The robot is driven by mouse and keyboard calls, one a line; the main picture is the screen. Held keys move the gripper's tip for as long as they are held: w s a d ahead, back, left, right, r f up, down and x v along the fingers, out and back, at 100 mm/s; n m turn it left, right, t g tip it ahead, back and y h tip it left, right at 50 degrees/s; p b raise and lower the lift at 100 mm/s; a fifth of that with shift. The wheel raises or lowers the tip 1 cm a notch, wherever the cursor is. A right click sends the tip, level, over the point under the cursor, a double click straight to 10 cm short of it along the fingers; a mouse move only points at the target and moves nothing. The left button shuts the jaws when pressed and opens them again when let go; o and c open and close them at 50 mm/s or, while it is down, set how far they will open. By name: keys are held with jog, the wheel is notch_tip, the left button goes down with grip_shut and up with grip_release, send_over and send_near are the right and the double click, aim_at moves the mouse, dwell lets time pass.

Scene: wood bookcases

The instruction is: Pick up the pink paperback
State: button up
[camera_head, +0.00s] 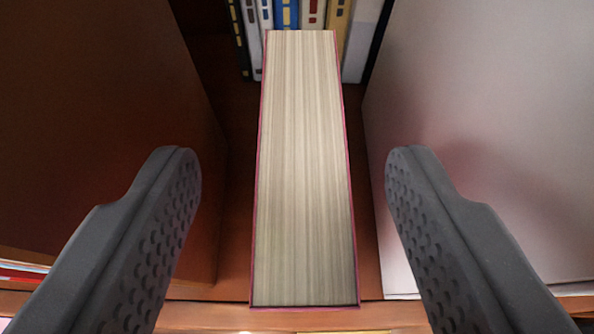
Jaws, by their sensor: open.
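The pink paperback (304,170) stands on a wooden shelf, with its cream page edges facing me and thin pink cover edges along both sides. Its near end is at the shelf's front edge. My gripper (290,165) is open, with one dark grey textured finger to the left of the book and one to the right. Gaps show between both fingers and the covers, so neither appears to touch the book. The faces of the covers are hidden from this angle.
A brown panel (100,130) rises on the left and a pale panel (480,130) on the right, both close beside the fingers. Several upright books (285,14) stand behind the paperback. The shelf's front edge (300,318) runs along the bottom.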

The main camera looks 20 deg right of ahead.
aim_at(298, 154)
jog(key=p+x, duration=0.2)
jog(key=x, duration=0.3)
jog(key=shift+s, duration=0.1)
grip_shut()
jog(key=shift+r, duration=0.1)
